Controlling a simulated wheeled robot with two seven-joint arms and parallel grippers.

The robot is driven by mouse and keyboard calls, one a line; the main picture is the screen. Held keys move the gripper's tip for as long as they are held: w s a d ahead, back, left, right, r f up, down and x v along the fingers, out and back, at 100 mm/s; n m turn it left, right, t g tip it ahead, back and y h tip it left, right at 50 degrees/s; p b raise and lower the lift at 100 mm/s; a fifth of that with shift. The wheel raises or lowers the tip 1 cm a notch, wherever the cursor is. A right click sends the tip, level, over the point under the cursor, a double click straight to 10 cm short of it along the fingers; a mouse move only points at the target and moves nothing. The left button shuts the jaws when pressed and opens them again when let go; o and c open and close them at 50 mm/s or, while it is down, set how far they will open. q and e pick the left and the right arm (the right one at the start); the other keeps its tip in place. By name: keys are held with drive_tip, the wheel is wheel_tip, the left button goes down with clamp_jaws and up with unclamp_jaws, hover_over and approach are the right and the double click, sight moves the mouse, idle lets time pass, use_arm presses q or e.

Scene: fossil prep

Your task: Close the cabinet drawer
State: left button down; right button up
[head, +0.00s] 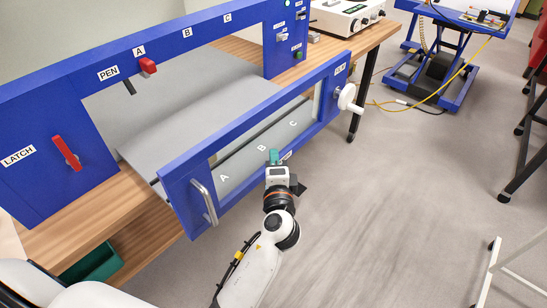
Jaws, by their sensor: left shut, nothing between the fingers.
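The blue cabinet (50,125) stands on a wooden bench. Its drawer is pulled out toward me, with a grey tray floor (190,120) between the cabinet and the blue drawer front (180,205). The drawer front has a window-like opening, a silver handle (204,202) at its left end and a white crank knob (348,98) at its right end. My right gripper is out of view.
A red latch lever (67,153) and a red pen switch (148,66) are on the cabinet face. A green bin (95,262) sits under the wooden bench (100,222). A blue lift table (440,65) stands at the back right.

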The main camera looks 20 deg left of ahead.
use_arm(q)
drive_tip(key=w+a, duration=0.1)
drive_tip(key=a, duration=0.4)
drive_tip(key=w+a+p, duration=0.1)
drive_tip(key=w+a, duration=0.1)
drive_tip(key=a, duration=0.3)
drive_tip(key=w+a, duration=0.2)
drive_tip(key=a, duration=0.3)
drive_tip(key=shift+w+r+p, duration=0.1)
drive_tip(key=shift+w+p, duration=0.15)
drive_tip(key=shift+p, duration=0.05)
drive_tip(key=w+a, duration=0.2)
drive_tip(key=a, duration=0.3)
drive_tip(key=w+a+b, duration=0.1)
drive_tip(key=w+a, duration=0.1)
drive_tip(key=a, duration=0.3)
drive_tip(key=w+a+b, duration=0.1)
drive_tip(key=a, duration=0.5)
drive_tip(key=shift+w+a, duration=0.1)
drive_tip(key=shift+w, duration=0.3)
drive_tip(key=shift+a, duration=0.25)
drive_tip(key=shift+r, duration=0.1)
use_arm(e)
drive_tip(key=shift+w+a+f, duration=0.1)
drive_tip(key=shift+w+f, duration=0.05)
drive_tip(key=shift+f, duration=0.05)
use_arm(q)
drive_tip(key=shift+a+r, duration=0.1)
drive_tip(key=shift+r, duration=0.05)
